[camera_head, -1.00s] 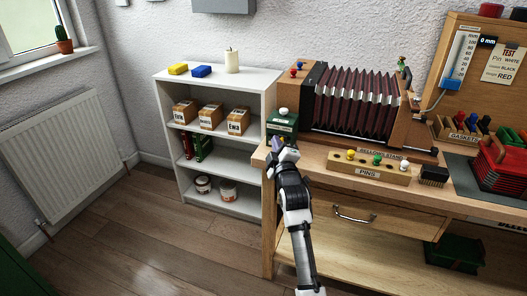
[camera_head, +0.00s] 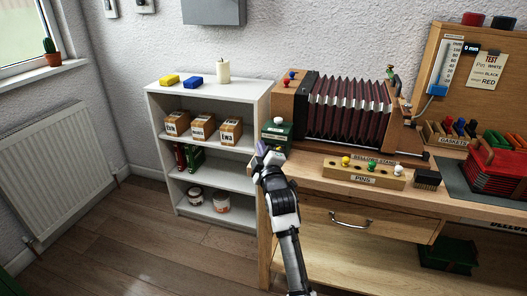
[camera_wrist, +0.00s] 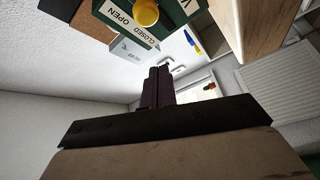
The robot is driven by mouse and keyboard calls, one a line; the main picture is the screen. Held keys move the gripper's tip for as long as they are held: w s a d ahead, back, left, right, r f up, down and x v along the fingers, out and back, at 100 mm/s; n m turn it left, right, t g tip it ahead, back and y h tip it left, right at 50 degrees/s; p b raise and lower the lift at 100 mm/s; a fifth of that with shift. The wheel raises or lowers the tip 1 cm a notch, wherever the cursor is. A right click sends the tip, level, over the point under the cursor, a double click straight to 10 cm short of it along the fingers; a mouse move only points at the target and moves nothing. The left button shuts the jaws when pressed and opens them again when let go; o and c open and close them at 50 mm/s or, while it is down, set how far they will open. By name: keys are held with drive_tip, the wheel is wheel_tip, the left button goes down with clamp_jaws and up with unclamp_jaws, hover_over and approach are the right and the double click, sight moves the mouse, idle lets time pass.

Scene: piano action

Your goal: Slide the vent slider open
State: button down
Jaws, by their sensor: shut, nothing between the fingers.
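A dark green box (camera_head: 277,132) with a white knob on top stands at the left end of the bench. In the wrist view a green box (camera_wrist: 172,12) carries a white strip (camera_wrist: 131,23) reading CLOSED and OPEN, beside a yellow knob (camera_wrist: 146,12) at the top edge. The knob appears to be the vent slider's handle; its exact setting is unclear. My gripper (camera_head: 262,147) is shut and empty, just in front of and left of the box at the bench corner. In the wrist view its fingers (camera_wrist: 158,84) lie together, apart from the knob.
The bellows (camera_head: 347,108), pin block (camera_head: 362,174) and brush (camera_head: 427,179) stand right of the box. A white shelf (camera_head: 207,90) with boxes and tins is close on the left. Floor (camera_head: 150,240) in front of the shelf is clear.

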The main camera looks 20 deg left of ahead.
drive_tip(key=b+v, duration=0.2)
drive_tip(key=v, duration=0.7)
drive_tip(key=shift+d+f, duration=0.2)
drive_tip(key=shift+d, duration=0.15)
